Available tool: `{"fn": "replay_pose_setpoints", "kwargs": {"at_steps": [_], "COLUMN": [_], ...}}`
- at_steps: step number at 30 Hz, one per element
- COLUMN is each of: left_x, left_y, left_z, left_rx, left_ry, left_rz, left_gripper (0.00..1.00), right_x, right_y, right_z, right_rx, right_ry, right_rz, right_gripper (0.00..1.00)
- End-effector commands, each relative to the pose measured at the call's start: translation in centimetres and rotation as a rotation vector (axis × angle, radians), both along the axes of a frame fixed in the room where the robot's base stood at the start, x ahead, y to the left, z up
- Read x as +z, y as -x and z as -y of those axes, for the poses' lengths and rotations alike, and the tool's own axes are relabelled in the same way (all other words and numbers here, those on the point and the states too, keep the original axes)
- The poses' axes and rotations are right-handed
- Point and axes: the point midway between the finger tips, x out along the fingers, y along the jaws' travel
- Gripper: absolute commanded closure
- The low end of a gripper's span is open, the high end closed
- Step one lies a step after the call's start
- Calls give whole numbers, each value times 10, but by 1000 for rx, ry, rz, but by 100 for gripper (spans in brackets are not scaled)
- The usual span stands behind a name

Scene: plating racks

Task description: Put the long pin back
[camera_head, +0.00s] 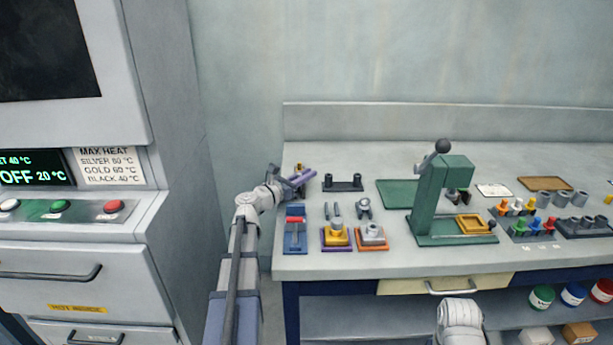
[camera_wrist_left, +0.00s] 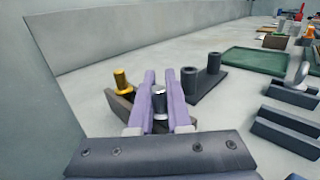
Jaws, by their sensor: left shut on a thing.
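My left gripper (camera_head: 302,179) has purple fingers and is at the back left of the bench. In the left wrist view its fingers (camera_wrist_left: 160,92) are shut on a grey metal pin (camera_wrist_left: 159,102), which stands upright between them. The pin's lower end is hidden, so I cannot tell whether it sits in a hole or hangs free. A gold pin (camera_wrist_left: 121,78) stands in a brown block (camera_wrist_left: 122,106) just left of the fingers. A dark rack (camera_wrist_left: 207,84) with two round posts is close on the right; it also shows in the head view (camera_head: 343,186). My right gripper is out of view.
Fixtures with a red-handled blue base (camera_head: 295,241), a yellow part (camera_head: 337,234) and an orange base (camera_head: 371,243) line the front left. A green press (camera_head: 430,200) stands mid-bench, with a green mat (camera_head: 393,194) behind. Coloured pegs (camera_head: 517,204) fill the right.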

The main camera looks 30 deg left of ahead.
Motion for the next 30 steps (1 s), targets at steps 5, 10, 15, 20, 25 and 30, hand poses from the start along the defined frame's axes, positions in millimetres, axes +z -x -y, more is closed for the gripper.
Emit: {"fn": "replay_pose_setpoints", "kwargs": {"at_steps": [5, 10, 15, 20, 25, 30], "left_x": [-2, -2, -2, 5, 4, 4], "left_y": [0, 0, 0, 0, 28, 64], "left_z": [0, 0, 0, 0, -5, -14], "left_rx": [0, 0, 0, 0, 3, 3], "left_ry": [0, 0, 0, 0, 0, 0], "left_rz": [0, 0, 0, 0, 0, 0], "left_gripper": [72, 54, 54, 54, 54, 54], "right_x": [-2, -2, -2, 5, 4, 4], "right_y": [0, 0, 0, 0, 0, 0], "right_z": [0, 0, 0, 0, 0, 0], "right_rx": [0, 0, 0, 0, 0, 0], "right_ry": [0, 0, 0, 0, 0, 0], "right_rz": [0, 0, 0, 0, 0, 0], "right_gripper": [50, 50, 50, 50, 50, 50]}}
